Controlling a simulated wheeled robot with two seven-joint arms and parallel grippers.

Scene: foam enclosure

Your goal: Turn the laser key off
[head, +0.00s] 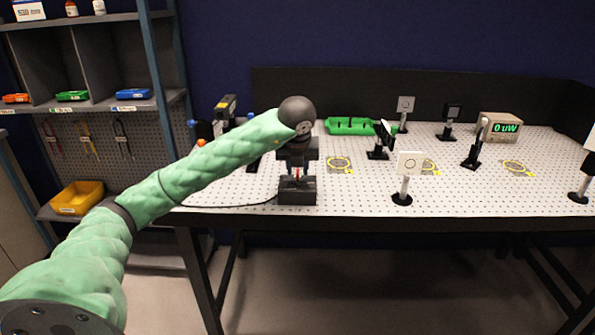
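A small black box (297,197) sits at the front left edge of the white perforated table. A small red and pale detail shows just above it, and I cannot tell whether this is the key. My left arm reaches in from the left, and my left gripper (297,169) points down right at the top of the black box. The fingers are dark and small here, so their gap and any contact with a key cannot be made out. A black cable runs left from the box. My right gripper is not in view.
The table (350,195) holds a white square target (408,165) on a post, several dark optic mounts, a green tray (348,126) and a meter reading 0 uW (502,127). A shelf rack (70,107) with bins stands left.

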